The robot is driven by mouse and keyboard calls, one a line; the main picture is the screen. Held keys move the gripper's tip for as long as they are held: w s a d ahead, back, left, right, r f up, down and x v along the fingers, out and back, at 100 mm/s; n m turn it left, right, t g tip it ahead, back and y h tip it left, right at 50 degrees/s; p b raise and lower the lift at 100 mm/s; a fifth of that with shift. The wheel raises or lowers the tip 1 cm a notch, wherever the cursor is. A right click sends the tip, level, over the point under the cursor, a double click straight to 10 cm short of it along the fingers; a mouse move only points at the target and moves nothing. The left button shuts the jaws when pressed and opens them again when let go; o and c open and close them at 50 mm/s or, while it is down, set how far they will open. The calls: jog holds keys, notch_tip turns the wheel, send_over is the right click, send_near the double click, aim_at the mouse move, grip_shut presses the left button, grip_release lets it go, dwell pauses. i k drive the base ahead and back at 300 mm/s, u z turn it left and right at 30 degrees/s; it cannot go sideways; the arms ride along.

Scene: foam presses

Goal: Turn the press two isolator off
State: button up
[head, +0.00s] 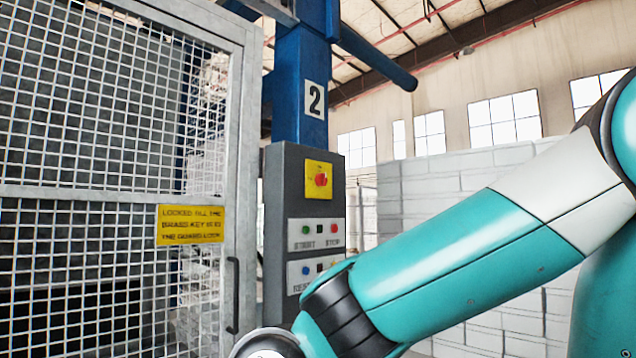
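The press two isolator (320,180) is a red rotary knob on a yellow plate, high on a grey control box (283,213). The box is fixed to a blue press column (298,85) that bears a sign (315,99) with the number 2. The knob's exact angle is too small to read. My teal and white arm reaches in from the right, below the isolator, and hides the lower right of the control box. My gripper is out of view below the frame, so its state does not show.
A white mesh guard gate (245,200) with a handle (233,295) and a yellow notice (190,225) stands left of the box. Start and stop buttons (320,231) sit below the isolator, with another button row (306,270) beneath. White stacked blocks (430,195) stand behind right.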

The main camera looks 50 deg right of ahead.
aim_at(321, 179)
jog(key=k, duration=0.55)
jog(key=z, duration=0.75)
jog(key=i, duration=1.5)
jog(key=u, duration=0.1)
